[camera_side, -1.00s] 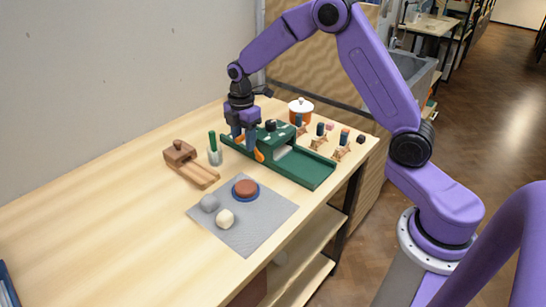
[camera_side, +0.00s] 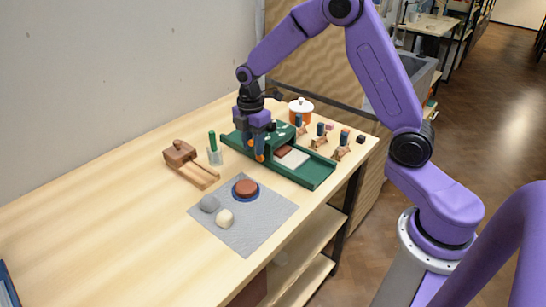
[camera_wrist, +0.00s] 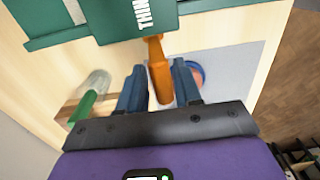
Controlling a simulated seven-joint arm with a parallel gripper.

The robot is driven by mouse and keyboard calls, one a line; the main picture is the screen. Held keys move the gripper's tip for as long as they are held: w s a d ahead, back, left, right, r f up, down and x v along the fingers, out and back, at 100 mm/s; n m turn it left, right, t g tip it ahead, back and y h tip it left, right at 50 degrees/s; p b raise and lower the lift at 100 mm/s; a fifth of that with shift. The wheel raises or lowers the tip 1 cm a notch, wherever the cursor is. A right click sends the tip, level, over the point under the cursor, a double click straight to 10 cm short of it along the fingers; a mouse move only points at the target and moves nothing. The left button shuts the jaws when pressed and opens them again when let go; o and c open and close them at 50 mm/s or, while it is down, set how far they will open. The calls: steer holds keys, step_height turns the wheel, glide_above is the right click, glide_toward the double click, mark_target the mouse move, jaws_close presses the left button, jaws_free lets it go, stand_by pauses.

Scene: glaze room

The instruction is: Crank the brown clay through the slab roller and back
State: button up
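The green slab roller (camera_side: 310,174) stands near the far edge of the table in the side view. A pale board (camera_side: 294,159) lies on its bed on the right-hand side. Reddish-brown clay (camera_side: 284,150) shows on the bed close to the roller housing; its other end is hidden. My gripper (camera_side: 259,156) is at the near side of the housing. In the wrist view, the orange crank handle (camera_wrist: 160,75) lies between the two blue fingers of my gripper (camera_wrist: 160,85), which look closed on it.
A grey mat (camera_side: 262,215) holds a blue dish with a reddish-brown disc (camera_side: 246,187), a grey lump (camera_side: 209,203) and a cream lump (camera_side: 225,218). A wooden tool (camera_side: 190,165), a cup with a green-handled tool (camera_side: 214,154) and an orange pot (camera_side: 301,110) stand nearby.

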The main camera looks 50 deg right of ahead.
steer(key=shift+w+r, duration=0.1)
steer(key=shift+w, duration=0.05)
steer(key=shift+s+d+r, duration=0.1)
steer(key=shift+s+r, duration=0.15)
steer(key=shift+s, duration=0.8)
steer(key=shift+s+f, duration=0.35)
steer(key=shift+s, duration=0.35)
steer(key=shift+s+f, duration=0.3)
steer(key=shift+s, duration=0.5)
